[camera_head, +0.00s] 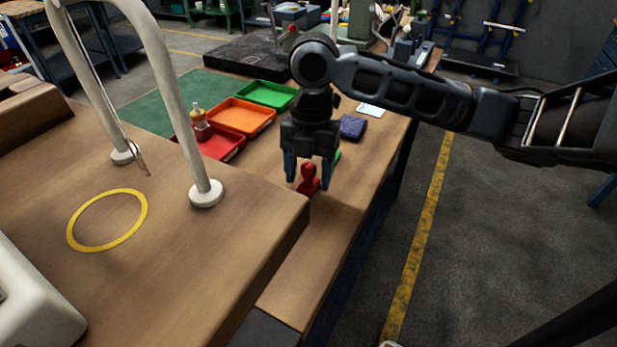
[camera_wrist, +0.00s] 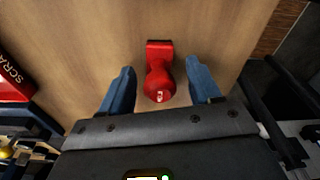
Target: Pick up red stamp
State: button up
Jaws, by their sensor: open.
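The red stamp (camera_head: 308,178) stands upright on the wooden bench, with a round knob on top and a wider base. It also shows in the wrist view (camera_wrist: 159,75), at the upper middle. My gripper (camera_head: 308,184) points down over it, with its two blue fingers apart. In the wrist view my gripper (camera_wrist: 158,88) has one finger on each side of the stamp, with a gap between each finger and the stamp. The fingers do not touch it.
Red (camera_head: 222,146), orange (camera_head: 240,117) and green (camera_head: 267,94) trays lie behind, to the left. A yellow-topped bottle (camera_head: 199,122) stands at the red tray. A dark blue block (camera_head: 353,127) and a small green thing (camera_head: 338,157) are close by. Bench in front of the stamp is clear.

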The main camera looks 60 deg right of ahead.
jog(key=shift+c, duration=0.4)
jog(key=c, duration=1)
jog(key=shift+r, duration=0.2)
jog(key=shift+c, duration=0.2)
jog(key=shift+r, duration=0.25)
jog(key=r, duration=0.2)
jog(key=d+r+b, duration=0.1)
jog(key=shift+r, duration=0.35)
jog(key=d+r, duration=0.2)
jog(key=d, duration=0.1)
jog(key=d+r+b, duration=0.1)
jog(key=d+r, duration=0.1)
jog(key=d, duration=0.2)
jog(key=d+r+b, duration=0.1)
jog(key=d+r, duration=0.1)
jog(key=d, duration=0.1)
jog(key=shift+s+d+r, duration=0.25)
jog(key=shift+s+d, duration=0.1)
jog(key=shift+s, duration=0.05)
